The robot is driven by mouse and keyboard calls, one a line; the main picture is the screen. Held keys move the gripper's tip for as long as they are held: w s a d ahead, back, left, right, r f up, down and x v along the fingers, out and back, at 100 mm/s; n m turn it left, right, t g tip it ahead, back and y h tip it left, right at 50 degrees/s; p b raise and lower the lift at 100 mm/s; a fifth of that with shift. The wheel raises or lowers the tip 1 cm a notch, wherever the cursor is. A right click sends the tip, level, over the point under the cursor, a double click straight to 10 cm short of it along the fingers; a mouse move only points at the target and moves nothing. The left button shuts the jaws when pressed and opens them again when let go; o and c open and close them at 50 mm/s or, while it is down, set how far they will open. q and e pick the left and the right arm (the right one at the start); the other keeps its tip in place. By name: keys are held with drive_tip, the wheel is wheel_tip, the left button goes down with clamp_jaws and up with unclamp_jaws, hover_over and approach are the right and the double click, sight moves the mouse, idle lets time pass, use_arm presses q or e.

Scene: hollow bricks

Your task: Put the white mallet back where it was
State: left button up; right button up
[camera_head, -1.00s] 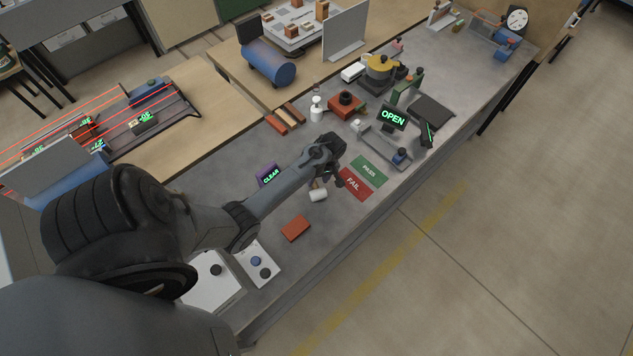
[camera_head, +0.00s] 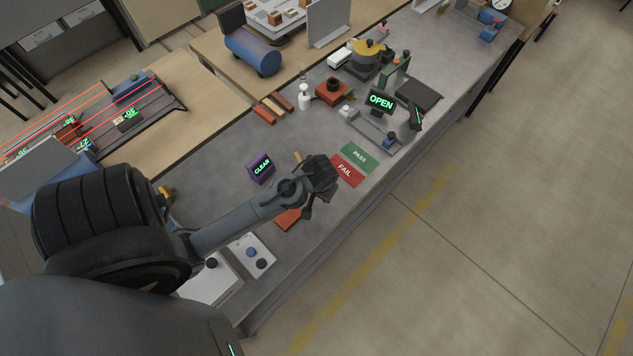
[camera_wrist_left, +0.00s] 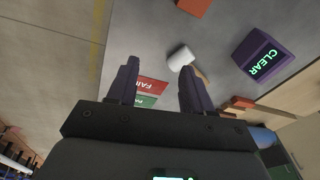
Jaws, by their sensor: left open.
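The white mallet shows in the left wrist view, with its white head (camera_wrist_left: 180,57) on the grey bench and its tan handle (camera_wrist_left: 201,74) partly behind a finger. In the head view only the tan handle tip (camera_head: 297,157) shows; my gripper hides the head. My left gripper (camera_head: 312,198) is open over the bench beside the red FAIL mat (camera_head: 345,170). In the left wrist view its two fingers (camera_wrist_left: 158,75) are apart with nothing held between them, and the mallet head lies just beyond the tip of the right-hand finger.
A purple CLEAR sign (camera_head: 261,168) stands left of the gripper. An orange-red brick (camera_head: 287,219) lies partly under my arm. The green PASS mat (camera_head: 358,155) adjoins the FAIL mat. A white button panel (camera_head: 250,255) is at the near end. Bare bench lies between sign and brick trays.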

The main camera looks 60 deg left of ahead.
use_arm(q)
drive_tip(key=s+d+r+m+t+h, duration=0.1)
drive_tip(key=s+d+r+m, duration=0.2)
drive_tip(key=d, duration=0.3)
drive_tip(key=s+d+r+m+t+h, duration=0.1)
drive_tip(key=s+d+r+m, duration=0.3)
drive_tip(key=d, duration=0.2)
drive_tip(key=shift+s+d+r+m+t, duration=0.3)
drive_tip(key=shift+s+m, duration=0.05)
drive_tip(key=shift+m, duration=0.05)
wheel_tip(320, 180, up, 8)
drive_tip(key=p, duration=0.7)
drive_tip(key=shift+p, duration=0.35)
drive_tip(key=shift+f, duration=0.1)
